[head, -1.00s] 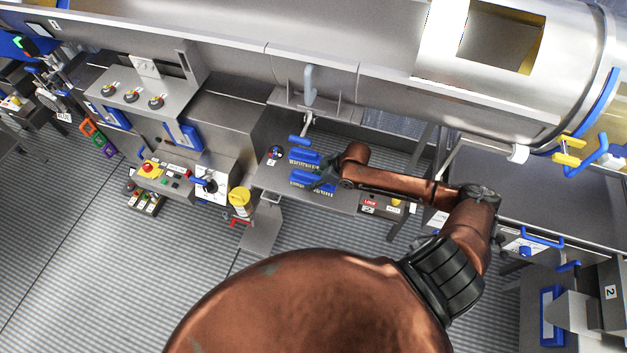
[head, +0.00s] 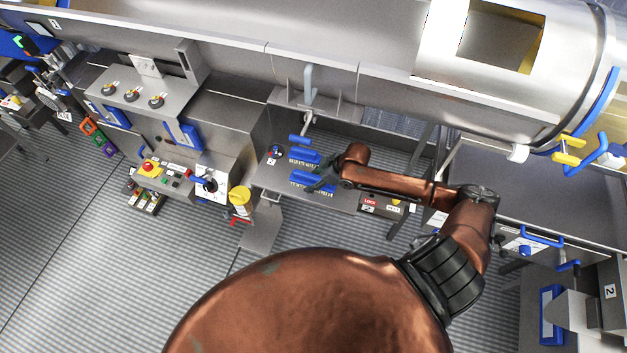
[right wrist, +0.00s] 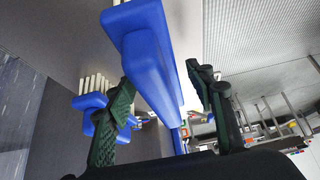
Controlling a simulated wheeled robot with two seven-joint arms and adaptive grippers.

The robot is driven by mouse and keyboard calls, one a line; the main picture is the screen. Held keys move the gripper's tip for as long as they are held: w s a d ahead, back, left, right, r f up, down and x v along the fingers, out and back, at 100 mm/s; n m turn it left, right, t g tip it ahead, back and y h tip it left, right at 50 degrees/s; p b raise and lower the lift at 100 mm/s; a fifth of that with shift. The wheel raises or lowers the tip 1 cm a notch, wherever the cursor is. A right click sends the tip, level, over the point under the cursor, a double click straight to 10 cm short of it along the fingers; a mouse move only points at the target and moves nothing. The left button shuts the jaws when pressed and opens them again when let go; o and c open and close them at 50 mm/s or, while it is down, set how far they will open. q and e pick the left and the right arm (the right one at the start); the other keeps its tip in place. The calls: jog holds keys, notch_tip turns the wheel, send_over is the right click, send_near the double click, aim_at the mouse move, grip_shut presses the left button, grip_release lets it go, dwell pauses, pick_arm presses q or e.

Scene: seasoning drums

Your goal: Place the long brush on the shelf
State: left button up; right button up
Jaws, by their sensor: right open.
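Blue brushes with pale bristles lie on a grey metal shelf surface (head: 272,182) in the head view. One brush (head: 304,155) lies farther back and another brush (head: 311,178) lies nearer, beside my right gripper (head: 322,179). I cannot tell for sure which is the long brush. In the right wrist view, a blue brush (right wrist: 150,65) with a long body passes between the two open fingers of my right gripper (right wrist: 163,85), with a gap at the right finger. A second blue brush (right wrist: 88,101) shows at the left, partly behind the left finger. My left gripper is out of view.
A small blue-handled item (head: 300,139) and a round dark-and-blue item (head: 276,152) sit at the back of the surface. A control box with a red button (head: 148,167) and a yellow container (head: 240,197) stand to the left. A large metal drum (head: 390,55) runs above.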

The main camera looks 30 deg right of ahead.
jog(key=v, duration=1.1)
jog(key=shift+s, duration=0.1)
jog(key=shift+s+d+r, duration=0.15)
jog(key=shift+r, duration=0.3)
